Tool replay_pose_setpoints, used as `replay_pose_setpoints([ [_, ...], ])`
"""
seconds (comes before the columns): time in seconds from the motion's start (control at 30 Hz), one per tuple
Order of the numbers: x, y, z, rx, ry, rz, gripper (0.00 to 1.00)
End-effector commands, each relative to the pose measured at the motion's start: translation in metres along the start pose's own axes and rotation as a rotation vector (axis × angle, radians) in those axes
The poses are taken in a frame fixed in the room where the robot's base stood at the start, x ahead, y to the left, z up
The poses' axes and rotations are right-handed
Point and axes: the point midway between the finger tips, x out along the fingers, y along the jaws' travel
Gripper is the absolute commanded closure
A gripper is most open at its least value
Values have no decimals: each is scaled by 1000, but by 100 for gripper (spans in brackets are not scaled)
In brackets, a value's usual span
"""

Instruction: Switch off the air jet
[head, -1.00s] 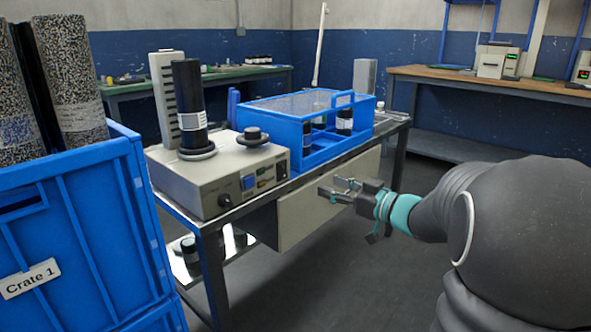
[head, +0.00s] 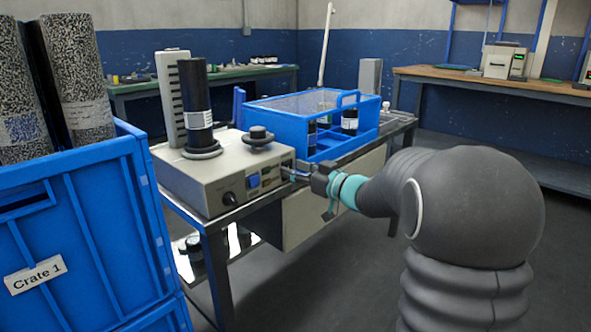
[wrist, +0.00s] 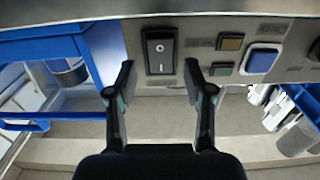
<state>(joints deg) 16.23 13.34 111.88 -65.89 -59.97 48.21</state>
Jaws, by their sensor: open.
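The beige machine (head: 182,183) on the metal bench has a front control panel. The panel carries a black rocker switch (wrist: 160,50) marked O and I, a small amber button (wrist: 231,43), a small green button (wrist: 222,69) and a larger blue button (wrist: 262,59). The blue button also shows in the head view (head: 253,181). The labels are too small to read, so I cannot tell which control is the air jet's. My gripper (wrist: 160,76) is open and empty, facing the panel, its fingertips either side of the rocker's lower end in the wrist view. I cannot tell whether they touch the panel.
A black knob (head: 230,198) sits at the panel's left in the head view. A black roll (head: 196,100) stands on the machine. A blue open tray (head: 262,112) holding dark bottles is behind my gripper. Blue Crate 1 (head: 75,215) stands at left. The floor at right is clear.

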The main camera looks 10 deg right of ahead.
Motion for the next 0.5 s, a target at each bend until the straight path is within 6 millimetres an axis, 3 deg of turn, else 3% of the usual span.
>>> replay_pose_setpoints([
  [0.4, 9, 0, 0, 0, -1, 0, 48],
  [0.43, 9, 0, 0, 0, -1, 0, 50],
  [0.5, 9, 0, 0, 0, 0, 0, 68],
])
